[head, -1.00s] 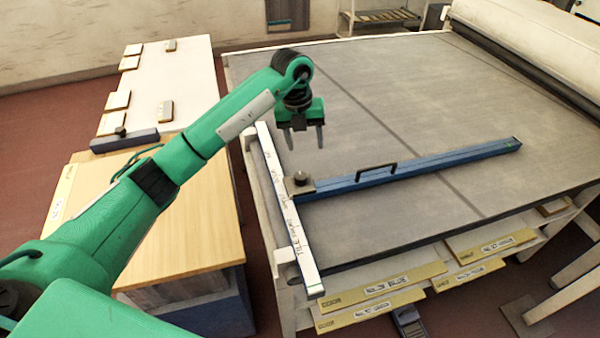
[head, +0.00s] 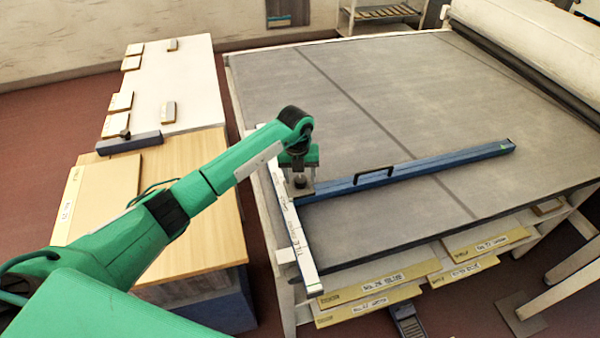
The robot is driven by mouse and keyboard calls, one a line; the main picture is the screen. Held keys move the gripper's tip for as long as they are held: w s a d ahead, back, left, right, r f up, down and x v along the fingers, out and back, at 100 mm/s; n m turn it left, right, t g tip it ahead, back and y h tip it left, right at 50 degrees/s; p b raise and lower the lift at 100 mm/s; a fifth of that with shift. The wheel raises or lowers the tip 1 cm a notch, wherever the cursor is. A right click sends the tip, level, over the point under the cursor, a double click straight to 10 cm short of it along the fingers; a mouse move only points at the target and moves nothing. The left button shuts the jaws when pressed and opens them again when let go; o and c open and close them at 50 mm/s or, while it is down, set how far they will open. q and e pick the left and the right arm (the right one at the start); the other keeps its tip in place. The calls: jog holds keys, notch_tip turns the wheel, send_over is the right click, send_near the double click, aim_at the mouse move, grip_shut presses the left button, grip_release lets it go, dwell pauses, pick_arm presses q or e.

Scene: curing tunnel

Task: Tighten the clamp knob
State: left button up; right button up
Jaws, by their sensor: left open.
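The dark round clamp knob (head: 299,181) sits on the clamp block at the left end of a blue bar (head: 430,165), where the bar meets a white marked rail (head: 301,251). My left gripper (head: 300,180) is open and points down over the knob, with its fingers on either side of it. I cannot tell whether the fingers touch the knob. The gripper body and fingers partly hide the knob and the block. My right gripper is not in view.
The blue bar has a black handle (head: 373,174) and lies across a large grey table (head: 410,90). A wooden bench (head: 205,225) and a white board (head: 190,82) with small blocks stand to the left. Labelled yellow boards (head: 378,289) lie on a shelf under the table's front edge.

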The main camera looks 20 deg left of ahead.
pick_arm(q)
jog(key=shift+f, duration=0.3)
jog(key=c, duration=1)
